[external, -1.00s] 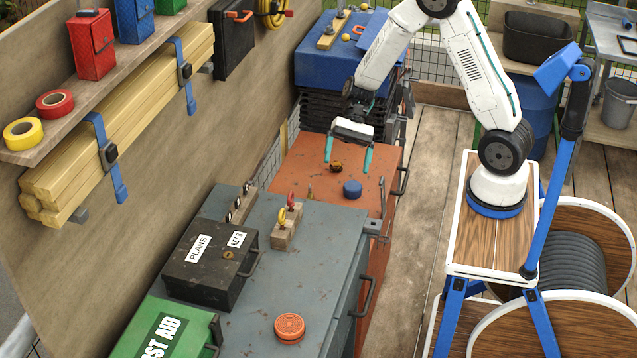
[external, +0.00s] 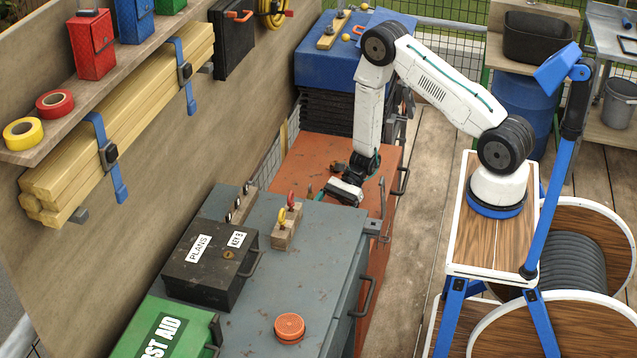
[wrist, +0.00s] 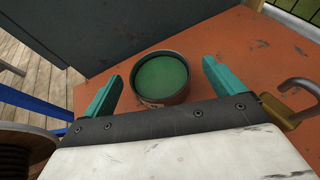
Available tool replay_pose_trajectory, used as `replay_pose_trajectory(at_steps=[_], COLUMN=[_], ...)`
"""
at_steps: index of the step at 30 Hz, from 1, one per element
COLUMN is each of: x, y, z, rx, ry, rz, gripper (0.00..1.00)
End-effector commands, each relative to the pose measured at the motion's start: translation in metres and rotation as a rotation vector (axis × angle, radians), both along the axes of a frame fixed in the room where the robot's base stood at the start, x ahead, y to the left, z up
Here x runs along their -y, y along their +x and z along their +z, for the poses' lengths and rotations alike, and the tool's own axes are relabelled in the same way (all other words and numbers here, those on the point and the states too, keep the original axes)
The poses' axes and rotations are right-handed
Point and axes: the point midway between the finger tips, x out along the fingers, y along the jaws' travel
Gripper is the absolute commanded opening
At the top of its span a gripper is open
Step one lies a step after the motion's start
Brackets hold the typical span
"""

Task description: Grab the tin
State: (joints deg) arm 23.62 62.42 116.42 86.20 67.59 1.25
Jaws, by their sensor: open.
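A round tin (wrist: 162,76) with a green top and a dark rim stands upright on the orange chest top (wrist: 250,45) in the wrist view. My gripper (wrist: 163,73) is open, its two teal fingers on either side of the tin in that view. A gap shows between each finger and the tin; whether the tips are down at its height I cannot tell. In the external view my gripper (external: 338,194) is low over the orange chest, close to the grey cabinet, and hides the tin there.
A brass padlock (wrist: 285,105) lies beside the right finger. The grey cabinet (external: 290,275) rises above the orange chest. It carries a black box (external: 208,262) and a wooden block (external: 286,237) with keys. A blue case (external: 325,70) stands behind.

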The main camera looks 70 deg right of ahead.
Motion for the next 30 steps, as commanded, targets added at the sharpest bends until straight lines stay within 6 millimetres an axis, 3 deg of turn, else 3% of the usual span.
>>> replay_pose_trajectory(at_steps=[8,17,23,24,30], x=[-0.035,-0.039,-0.039,-0.039,-0.039], y=[0.011,0.013,0.012,0.012,0.013], z=[-0.015,-0.016,-0.016,-0.016,-0.016], rx=[-0.001,-0.001,-0.001,-0.001,0.0], ry=[0.0,-0.001,-0.001,-0.001,0.0], rz=[0.004,0.002,0.002,0.002,0.002], gripper=[0.94,0.94,0.38,0.35,0.35])
